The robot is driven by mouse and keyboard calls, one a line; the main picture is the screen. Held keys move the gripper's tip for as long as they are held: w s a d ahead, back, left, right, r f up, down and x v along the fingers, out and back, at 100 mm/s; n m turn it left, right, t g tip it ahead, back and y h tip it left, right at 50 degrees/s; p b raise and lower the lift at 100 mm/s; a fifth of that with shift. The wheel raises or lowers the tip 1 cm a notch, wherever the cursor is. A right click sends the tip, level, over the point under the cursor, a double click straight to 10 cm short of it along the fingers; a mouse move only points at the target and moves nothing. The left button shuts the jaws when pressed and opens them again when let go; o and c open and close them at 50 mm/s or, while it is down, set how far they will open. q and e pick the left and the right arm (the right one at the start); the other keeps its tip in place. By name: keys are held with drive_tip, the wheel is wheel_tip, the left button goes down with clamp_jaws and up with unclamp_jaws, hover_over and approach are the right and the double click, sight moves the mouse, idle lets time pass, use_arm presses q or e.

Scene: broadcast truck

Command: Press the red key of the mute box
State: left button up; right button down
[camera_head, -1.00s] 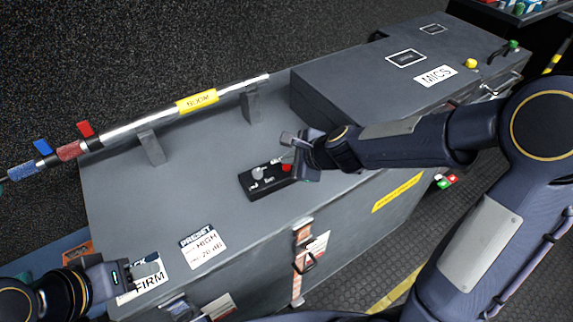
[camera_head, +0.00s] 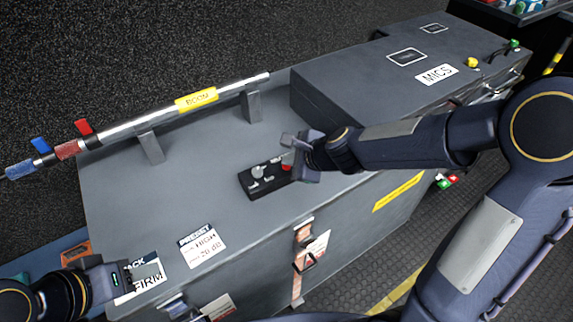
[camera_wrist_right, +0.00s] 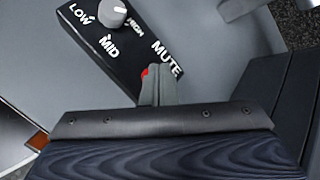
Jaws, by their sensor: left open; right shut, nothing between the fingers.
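The mute box (camera_head: 262,191) is a small black box on the grey case top, with a grey knob (camera_head: 256,171) and a red key (camera_head: 287,167) at its right end. In the right wrist view the box (camera_wrist_right: 88,45) shows the words LOW, MID, HIGH and MUTE, and a sliver of the red key (camera_wrist_right: 145,72) beside the fingertips. My right gripper (camera_head: 288,158) is shut and empty, its tips over the red key; the fingers (camera_wrist_right: 158,85) hide most of it. I cannot tell whether they touch. My left gripper (camera_head: 130,278) is open and empty at the lower left.
A boom pole (camera_head: 140,122) with a yellow label lies on brackets behind the box. A raised grey MICS case (camera_head: 350,85) stands to the right. A PRESET card (camera_head: 203,245) and a second, partly covered card (camera_head: 148,279) lie near the front left. The case top between is clear.

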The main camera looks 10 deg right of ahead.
sight(290, 170)
drive_tip(key=shift+f, duration=0.15)
idle(0.4)
drive_tip(key=shift+r+p, duration=0.45)
drive_tip(key=shift+r, duration=0.15)
wheel_tip(290, 170, up, 6)
drive_tip(key=p, duration=0.6)
